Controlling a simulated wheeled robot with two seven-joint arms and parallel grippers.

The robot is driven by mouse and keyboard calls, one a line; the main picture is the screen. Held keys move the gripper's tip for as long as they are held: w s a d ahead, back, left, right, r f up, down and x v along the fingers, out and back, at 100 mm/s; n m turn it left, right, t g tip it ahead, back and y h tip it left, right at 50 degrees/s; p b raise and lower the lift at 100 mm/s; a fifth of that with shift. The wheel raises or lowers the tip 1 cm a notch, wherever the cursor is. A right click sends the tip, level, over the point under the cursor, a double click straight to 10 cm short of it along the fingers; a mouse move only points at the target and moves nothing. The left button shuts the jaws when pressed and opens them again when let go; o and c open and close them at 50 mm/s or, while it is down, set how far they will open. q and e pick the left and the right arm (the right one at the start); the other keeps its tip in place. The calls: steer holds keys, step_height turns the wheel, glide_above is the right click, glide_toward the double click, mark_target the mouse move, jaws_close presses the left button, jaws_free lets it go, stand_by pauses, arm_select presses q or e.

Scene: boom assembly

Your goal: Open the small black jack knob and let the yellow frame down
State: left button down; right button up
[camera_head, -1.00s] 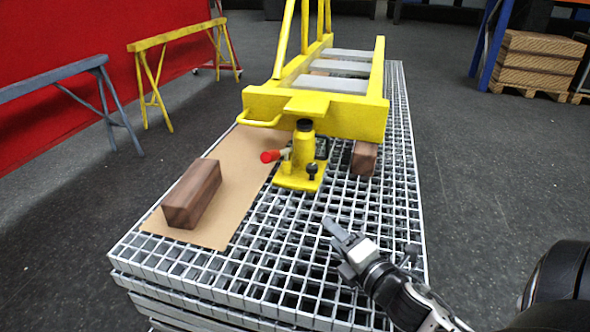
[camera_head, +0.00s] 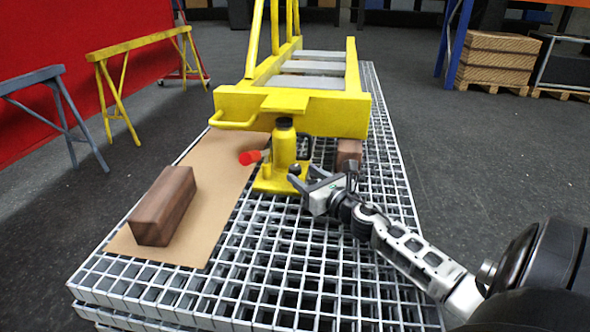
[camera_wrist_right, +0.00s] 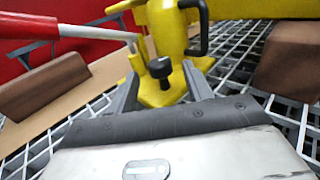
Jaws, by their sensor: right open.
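The yellow frame (camera_head: 232,104) spans the far part of the grating, with its front beam above the yellow jack (camera_head: 284,145). The jack stands upright on its base plate, with a red-tipped handle (camera_head: 250,157) pointing left. The small black jack knob (camera_head: 295,170) is low on the jack's front; in the right wrist view the knob (camera_wrist_right: 160,68) sits just beyond and between the fingertips. My right gripper (camera_head: 302,180) is open at the jack, its fingers (camera_wrist_right: 160,92) pointing at the knob; I cannot tell whether they touch it. My left gripper is not in view.
A brown wooden block (camera_head: 163,206) lies on the cardboard sheet (camera_head: 228,165) at the left. Another block (camera_head: 349,151) sits under the frame, right of the jack. The near grating (camera_head: 260,265) is clear.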

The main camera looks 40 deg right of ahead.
mark_target(300, 170)
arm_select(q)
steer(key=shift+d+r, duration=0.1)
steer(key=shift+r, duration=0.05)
arm_select(e)
steer(key=shift+w+d, duration=0.2)
steer(key=shift+w, duration=2.1)
steer(key=c, duration=0.9)
steer(key=shift+d+f+n+y+b, duration=0.1)
steer(key=shift+f+n+y+b, duration=0.25)
steer(key=shift+b, duration=0.6)
steer(key=shift+c, duration=0.2)
steer(key=shift+n+y+b, duration=0.35)
steer(key=shift+y+b, duration=0.4)
steer(key=shift+r+n+y+b, duration=0.1)
steer(key=shift+n+y+b, duration=0.6)
steer(key=shift+y+b, duration=0.35)
steer(key=shift+r+y, duration=0.25)
steer(key=shift+y, duration=0.1)
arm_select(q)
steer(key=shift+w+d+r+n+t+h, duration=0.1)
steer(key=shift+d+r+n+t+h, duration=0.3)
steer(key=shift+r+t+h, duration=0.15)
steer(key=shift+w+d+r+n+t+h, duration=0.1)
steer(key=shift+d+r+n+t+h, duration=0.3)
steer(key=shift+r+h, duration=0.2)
